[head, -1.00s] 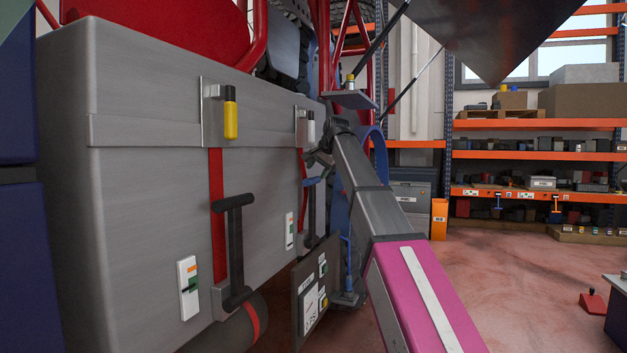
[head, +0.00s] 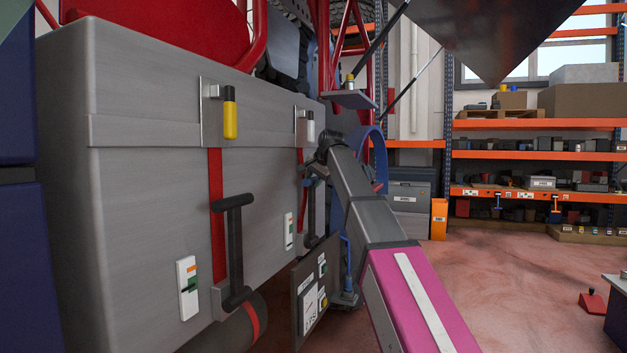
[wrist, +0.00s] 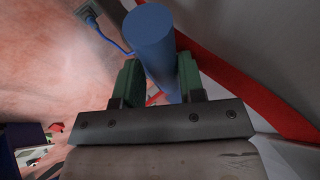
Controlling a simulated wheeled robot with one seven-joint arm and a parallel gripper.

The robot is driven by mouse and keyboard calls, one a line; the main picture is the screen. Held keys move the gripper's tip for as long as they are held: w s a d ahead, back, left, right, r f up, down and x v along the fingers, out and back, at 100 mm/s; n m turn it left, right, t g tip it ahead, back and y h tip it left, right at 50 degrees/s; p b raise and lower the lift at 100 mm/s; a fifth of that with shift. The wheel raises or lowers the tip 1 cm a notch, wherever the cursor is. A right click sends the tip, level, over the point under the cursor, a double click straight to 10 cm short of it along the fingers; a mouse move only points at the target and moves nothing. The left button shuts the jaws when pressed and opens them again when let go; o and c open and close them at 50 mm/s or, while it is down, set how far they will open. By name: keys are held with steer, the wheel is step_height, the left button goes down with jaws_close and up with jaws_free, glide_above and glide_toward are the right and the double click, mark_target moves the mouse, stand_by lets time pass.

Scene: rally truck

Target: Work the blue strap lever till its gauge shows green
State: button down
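The blue strap lever (head: 312,183) is the farther lever on the grey box's side, with a blue crossbar on a dark arm. My gripper (head: 312,168) is at it, partly hidden behind my arm. In the wrist view the blue handle (wrist: 156,45) runs between the green fingers of my gripper (wrist: 160,70), which flank it closely with no clear gap. A small white gauge plate (head: 289,231) sits left of this lever; its coloured marks are too small to read surely. A red strap (wrist: 225,75) shows beside the handle.
A nearer black-handled lever (head: 234,245) has its own gauge (head: 187,288) and red strap (head: 216,215). A dark panel with labels (head: 315,290) stands below my arm. Stocked shelves (head: 540,125) stand at the back right. The reddish floor there is mostly open.

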steer(key=s+d+f+m+t+y, duration=0.1)
steer(key=s+d+f+y, duration=0.2)
steer(key=d+f, duration=0.2)
steer(key=s+d+f+t+y, duration=0.1)
steer(key=s+d+f+y, duration=0.2)
steer(key=d, duration=0.9)
steer(key=shift+s+f+m+t, duration=0.25)
steer(key=shift+f+m+t, duration=0.15)
steer(key=shift+f, duration=0.45)
steer(key=shift+d, duration=0.1)
steer(key=c, duration=0.8)
jaws_free()
steer(key=shift+w, duration=0.1)
steer(key=shift+c, duration=0.2)
